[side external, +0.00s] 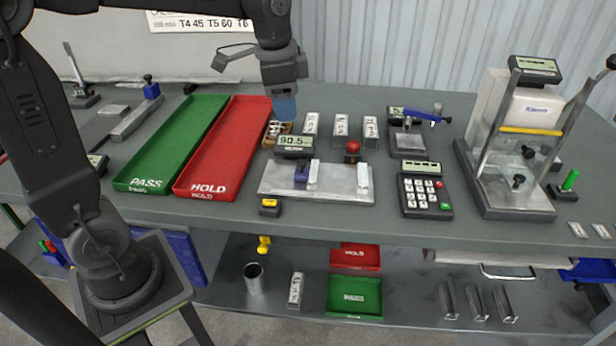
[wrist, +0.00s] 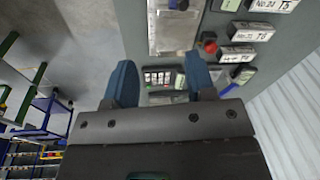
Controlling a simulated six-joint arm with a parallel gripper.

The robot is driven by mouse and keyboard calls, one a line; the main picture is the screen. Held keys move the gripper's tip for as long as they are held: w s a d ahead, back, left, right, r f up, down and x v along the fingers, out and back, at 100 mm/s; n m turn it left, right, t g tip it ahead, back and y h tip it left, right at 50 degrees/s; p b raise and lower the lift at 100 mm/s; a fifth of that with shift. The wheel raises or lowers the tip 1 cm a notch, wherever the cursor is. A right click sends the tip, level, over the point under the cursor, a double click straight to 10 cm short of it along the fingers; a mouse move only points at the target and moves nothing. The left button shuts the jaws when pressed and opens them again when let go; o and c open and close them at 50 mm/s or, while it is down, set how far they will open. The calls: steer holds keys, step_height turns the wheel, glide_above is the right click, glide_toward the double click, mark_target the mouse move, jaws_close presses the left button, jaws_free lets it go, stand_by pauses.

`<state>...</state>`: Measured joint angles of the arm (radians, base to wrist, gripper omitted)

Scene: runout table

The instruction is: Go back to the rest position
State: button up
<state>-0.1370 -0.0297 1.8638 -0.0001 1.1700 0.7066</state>
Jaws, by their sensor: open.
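My gripper (side external: 285,108) hangs above the back of the runout table (side external: 420,107), just right of the red HOLD tray (side external: 228,150). In the wrist view its two blue fingers (wrist: 158,85) stand apart with nothing between them, so it is open and empty. In the side view the fingertips are near a small box of round parts (side external: 277,130) behind the gauge; whether they touch it I cannot tell.
A gauge with a display (side external: 294,146) and metal plate (side external: 325,182) stands in front. White labelled blocks (side external: 341,125) are to the right. The green PASS tray (side external: 172,145) lies left.

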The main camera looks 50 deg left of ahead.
steer(key=s+d+f+n+t, duration=0.1)
steer(key=s+d+n+t, duration=0.1)
steer(key=s, duration=0.6)
steer(key=s+d+f+n+t, duration=0.1)
steer(key=s+d+n+t, duration=0.1)
steer(key=s, duration=0.6)
steer(key=d+n, duration=0.1)
steer(key=n, duration=0.1)
steer(key=shift+n, duration=0.3)
